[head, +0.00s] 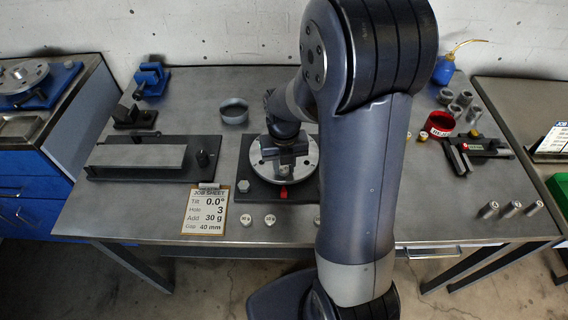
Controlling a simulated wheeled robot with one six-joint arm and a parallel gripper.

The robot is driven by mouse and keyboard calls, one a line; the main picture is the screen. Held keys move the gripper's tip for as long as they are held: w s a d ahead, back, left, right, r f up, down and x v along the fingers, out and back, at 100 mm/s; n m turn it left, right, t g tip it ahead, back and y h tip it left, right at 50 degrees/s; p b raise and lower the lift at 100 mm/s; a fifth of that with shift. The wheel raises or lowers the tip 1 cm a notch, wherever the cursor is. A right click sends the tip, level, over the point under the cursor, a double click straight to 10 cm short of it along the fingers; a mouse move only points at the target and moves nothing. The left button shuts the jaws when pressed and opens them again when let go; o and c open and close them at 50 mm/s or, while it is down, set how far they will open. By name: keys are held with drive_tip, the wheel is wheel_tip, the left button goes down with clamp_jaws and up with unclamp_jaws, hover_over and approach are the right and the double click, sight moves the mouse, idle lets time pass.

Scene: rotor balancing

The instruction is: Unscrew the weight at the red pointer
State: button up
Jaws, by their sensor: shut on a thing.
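The round light-metal rotor (308,166) sits on a dark square base plate (262,189). The red pointer (284,192) is at the rotor's front edge. My gripper (287,163) points down over the front half of the rotor, just behind the pointer. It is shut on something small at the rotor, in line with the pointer. The gripper itself hides the held piece, so its shape and seating cannot be made out. My arm covers the right side of the base plate.
A job sheet (207,211) reads Hole 3, Add 30 g. Small weights (270,219) stand along the table's front edge. A red tin (438,124), metal cylinders (489,209) and a black fixture (476,152) are at right. A grey ring dish (234,111) stands behind left.

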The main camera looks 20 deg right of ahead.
drive_tip(key=o, duration=1)
drive_tip(key=shift+o, duration=0.2)
drive_tip(key=shift+c, duration=0.6)
drive_tip(key=m, duration=0.8)
drive_tip(key=shift+m, duration=0.4)
drive_tip(key=m, duration=0.8)
